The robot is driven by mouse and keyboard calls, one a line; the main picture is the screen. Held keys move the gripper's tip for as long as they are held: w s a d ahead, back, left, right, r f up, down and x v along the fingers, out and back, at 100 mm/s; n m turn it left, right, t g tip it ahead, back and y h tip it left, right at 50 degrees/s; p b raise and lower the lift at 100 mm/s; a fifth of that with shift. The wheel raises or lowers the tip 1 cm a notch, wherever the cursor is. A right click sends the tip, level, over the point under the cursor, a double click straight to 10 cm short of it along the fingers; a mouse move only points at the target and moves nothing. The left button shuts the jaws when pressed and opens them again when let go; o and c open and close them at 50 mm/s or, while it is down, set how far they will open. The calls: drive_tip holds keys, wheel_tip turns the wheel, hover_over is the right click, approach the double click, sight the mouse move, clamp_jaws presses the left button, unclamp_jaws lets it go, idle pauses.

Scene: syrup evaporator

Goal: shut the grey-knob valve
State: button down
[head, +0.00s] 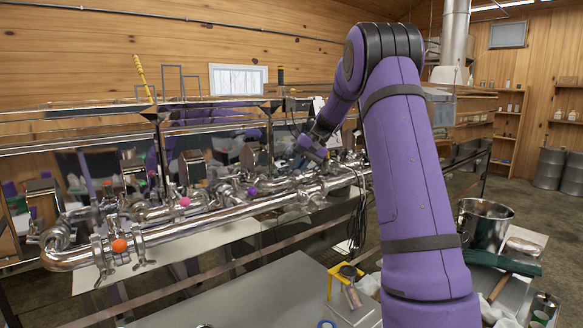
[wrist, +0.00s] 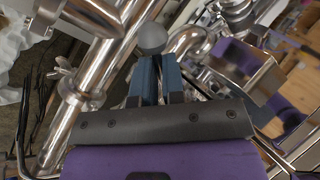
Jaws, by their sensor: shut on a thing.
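In the wrist view the grey knob (wrist: 152,38) shows as a round ball just beyond my fingertips. My gripper (wrist: 158,62) has its two blue fingers close together, shut on the grey knob's handle right at the ball. The fingers hide the lower part of the handle and the valve body, so the lever's angle is hard to tell. In the head view my gripper (head: 312,150) reaches down to the far right part of the steel pipework (head: 215,215). The grey knob cannot be made out there.
Other valves along the pipework carry an orange knob (head: 119,246), a pink knob (head: 185,202) and a purple knob (head: 251,191). Shiny pipes and clamps (wrist: 78,95) crowd around my gripper. A grey table (head: 250,295) stands in front, and a steel pot (head: 484,224) is at right.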

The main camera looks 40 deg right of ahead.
drive_tip(key=d+n, duration=0.1)
drive_tip(key=n+g, duration=0.1)
drive_tip(key=d+n+g, duration=0.1)
drive_tip(key=shift+s+d+n+y, duration=0.3)
drive_tip(key=shift+y, duration=0.1)
drive_tip(key=shift+d+n+g, duration=0.8)
drive_tip(key=shift+d+n, duration=0.2)
drive_tip(key=shift+n, duration=0.4)
drive_tip(key=c, duration=1.5)
unclamp_jaws()
drive_tip(key=shift+d, duration=0.1)
drive_tip(key=shift+r, duration=0.1)
drive_tip(key=v, duration=1)
drive_tip(key=shift+w+d+r, duration=0.1)
drive_tip(key=shift+d+r, duration=0.1)
drive_tip(key=shift+d, duration=0.05)
